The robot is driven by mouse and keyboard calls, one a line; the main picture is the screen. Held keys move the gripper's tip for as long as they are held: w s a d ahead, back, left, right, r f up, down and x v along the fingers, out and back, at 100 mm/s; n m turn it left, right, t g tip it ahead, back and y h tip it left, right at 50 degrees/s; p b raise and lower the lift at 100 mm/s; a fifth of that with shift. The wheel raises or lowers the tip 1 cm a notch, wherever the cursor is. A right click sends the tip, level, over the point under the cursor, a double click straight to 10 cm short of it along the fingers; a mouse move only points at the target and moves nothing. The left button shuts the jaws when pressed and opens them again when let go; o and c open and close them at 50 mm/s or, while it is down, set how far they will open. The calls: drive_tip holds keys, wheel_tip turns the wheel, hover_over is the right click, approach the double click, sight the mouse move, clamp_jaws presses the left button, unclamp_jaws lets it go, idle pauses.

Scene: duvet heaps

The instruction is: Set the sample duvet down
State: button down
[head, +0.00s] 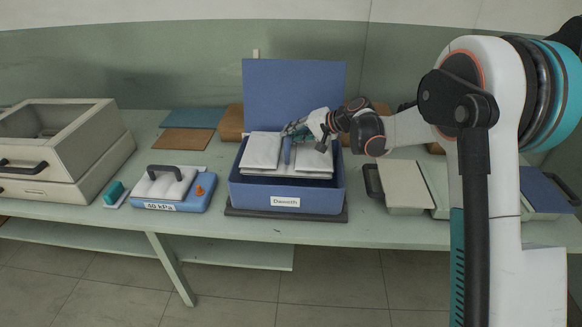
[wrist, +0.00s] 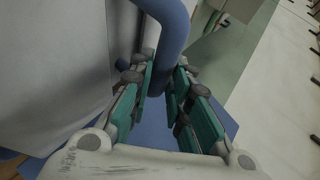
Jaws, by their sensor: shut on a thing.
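The sample duvet (head: 262,153) shows in the head view as two puffy white halves with an upright blue grip (head: 287,150) between them. It is at the mouth of an open blue box (head: 250,194) with a white label. A dark gap shows below its front edge; I cannot tell whether it touches the box. My gripper (head: 298,133) is at the top of the blue grip, shut on it. In the wrist view the fingers of my gripper (wrist: 164,78) stand either side of the curved blue grip (wrist: 170,35). The duvet's pale surface (wrist: 55,65) fills the left.
The box's blue lid (head: 293,88) stands upright behind. To the left are a blue device with a black handle (head: 165,187), marked 40 kPa, and a windowed case (head: 55,150). A pale case (head: 404,184) lies to the right. Free bench (head: 222,170) between them is narrow.

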sight(317, 155)
wheel_tip(317, 155, down, 11)
drive_tip(key=b, duration=0.3)
drive_tip(key=shift+r, duration=0.2)
drive_tip(key=shift+f, duration=0.2)
drive_tip(key=c, duration=1.5)
unclamp_jaws()
drive_tip(key=shift+r, duration=0.1)
drive_tip(key=shift+r, duration=0.15)
drive_tip(key=p+v, duration=0.3)
drive_tip(key=v, duration=0.9)
drive_tip(key=shift+d+r, duration=0.1)
